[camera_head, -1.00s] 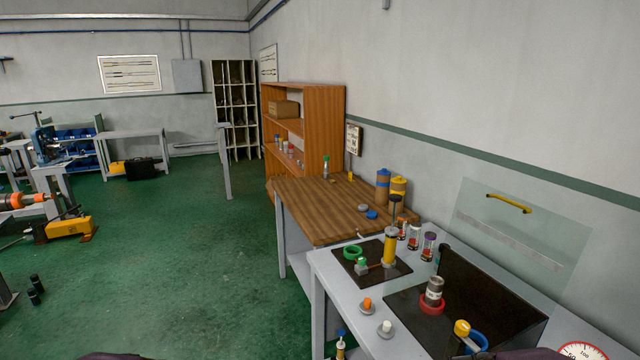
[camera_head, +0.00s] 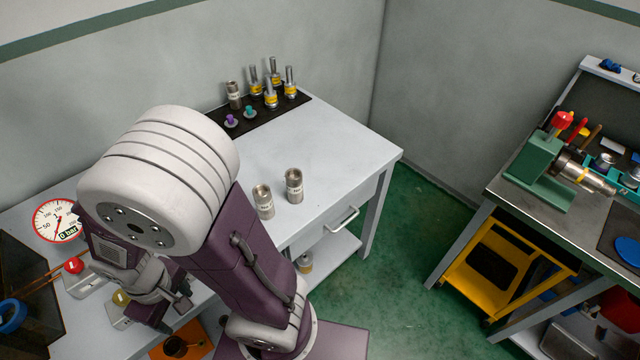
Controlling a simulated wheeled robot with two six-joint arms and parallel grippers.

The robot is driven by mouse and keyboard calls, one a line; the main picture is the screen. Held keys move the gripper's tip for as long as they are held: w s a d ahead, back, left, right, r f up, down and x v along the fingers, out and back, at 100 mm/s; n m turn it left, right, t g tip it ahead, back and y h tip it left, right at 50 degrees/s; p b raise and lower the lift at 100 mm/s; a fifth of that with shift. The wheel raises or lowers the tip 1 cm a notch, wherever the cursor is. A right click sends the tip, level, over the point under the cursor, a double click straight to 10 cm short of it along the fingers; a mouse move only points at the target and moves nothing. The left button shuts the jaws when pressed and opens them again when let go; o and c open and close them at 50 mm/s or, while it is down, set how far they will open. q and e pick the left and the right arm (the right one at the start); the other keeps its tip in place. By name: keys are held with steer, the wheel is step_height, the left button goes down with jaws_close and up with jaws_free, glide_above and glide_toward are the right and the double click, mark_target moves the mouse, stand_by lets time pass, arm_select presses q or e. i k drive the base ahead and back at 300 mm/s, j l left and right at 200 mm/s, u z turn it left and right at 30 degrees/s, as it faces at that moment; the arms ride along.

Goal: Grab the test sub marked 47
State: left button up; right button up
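Two grey metal cylindrical subs stand upright near the front edge of the light grey bench: the left sub (camera_head: 264,204) and the right sub (camera_head: 294,187). Both carry small dark markings, too small to read, so I cannot tell which is 47. A similar grey cylinder (camera_head: 234,96) stands on the black mat at the back. My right arm crosses the left half of the view, and its gripper (camera_head: 170,308) points down at the lower left, apart from the subs. Its fingers are too unclear to judge. My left gripper is not in view.
Yellow-banded fittings (camera_head: 271,95) and purple and teal small parts (camera_head: 232,121) are on the black mat (camera_head: 215,113). A pressure gauge (camera_head: 58,219) and red knob (camera_head: 73,265) are at left. The bench (camera_head: 345,140) is clear around the subs. A second bench (camera_head: 492,189) stands right.

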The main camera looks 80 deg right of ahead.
mark_target(293, 176)
steer(key=z, duration=2.5)
